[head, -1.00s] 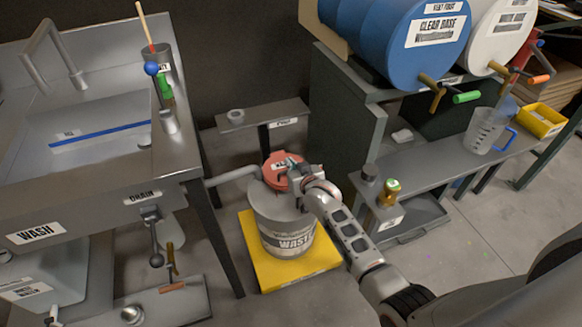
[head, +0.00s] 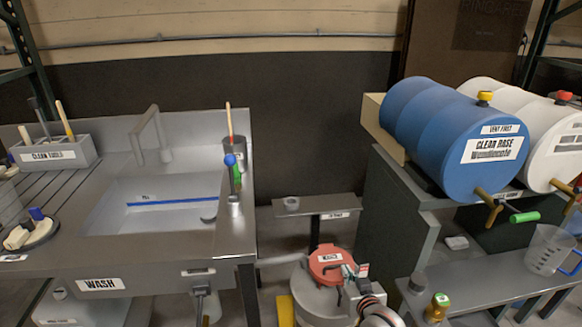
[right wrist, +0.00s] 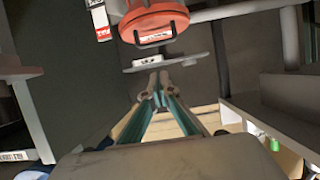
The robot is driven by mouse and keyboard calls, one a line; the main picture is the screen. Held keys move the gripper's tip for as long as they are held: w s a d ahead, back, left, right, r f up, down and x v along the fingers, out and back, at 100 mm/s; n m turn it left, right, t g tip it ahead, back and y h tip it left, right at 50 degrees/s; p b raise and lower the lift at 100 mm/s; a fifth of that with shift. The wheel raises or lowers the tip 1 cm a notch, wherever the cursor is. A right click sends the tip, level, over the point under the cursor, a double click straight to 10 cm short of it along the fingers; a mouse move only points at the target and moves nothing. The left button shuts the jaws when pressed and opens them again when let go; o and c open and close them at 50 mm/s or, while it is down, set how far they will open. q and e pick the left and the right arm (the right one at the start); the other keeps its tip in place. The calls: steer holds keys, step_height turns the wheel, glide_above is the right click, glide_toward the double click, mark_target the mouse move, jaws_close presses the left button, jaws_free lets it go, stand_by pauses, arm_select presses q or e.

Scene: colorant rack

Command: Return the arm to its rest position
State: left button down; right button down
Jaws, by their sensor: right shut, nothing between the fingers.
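My right gripper (head: 352,276) is at the bottom of the head view, over the right side of the waste drum (head: 312,300) and in front of its red lid (head: 328,264). The gripper is shut and empty. Its fingers (right wrist: 160,92) show closed together in the right wrist view, with the red lid (right wrist: 153,20) at the top edge. I cannot tell whether the fingers touch the lid or drum. My right wrist runs off the bottom of the head view. My left gripper is out of view.
The wash sink (head: 150,215) stands left of the drum. A small grey shelf (head: 318,204) is behind it. At right, a bench (head: 490,277) holds a measuring jug (head: 548,250), below the blue drum (head: 455,140) and white drum (head: 555,150).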

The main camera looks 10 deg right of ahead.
steer(key=s+a+f+n+g+y+p, duration=0.1)
steer(key=s+f+n, duration=0.1)
steer(key=s, duration=1.4)
steer(key=s+a+f+n+g+y+p, duration=0.1)
steer(key=s+a+f+n+g+p, duration=0.1)
steer(key=s, duration=1.4)
steer(key=shift+s+a+f, duration=0.15)
steer(key=shift+s+a, duration=0.15)
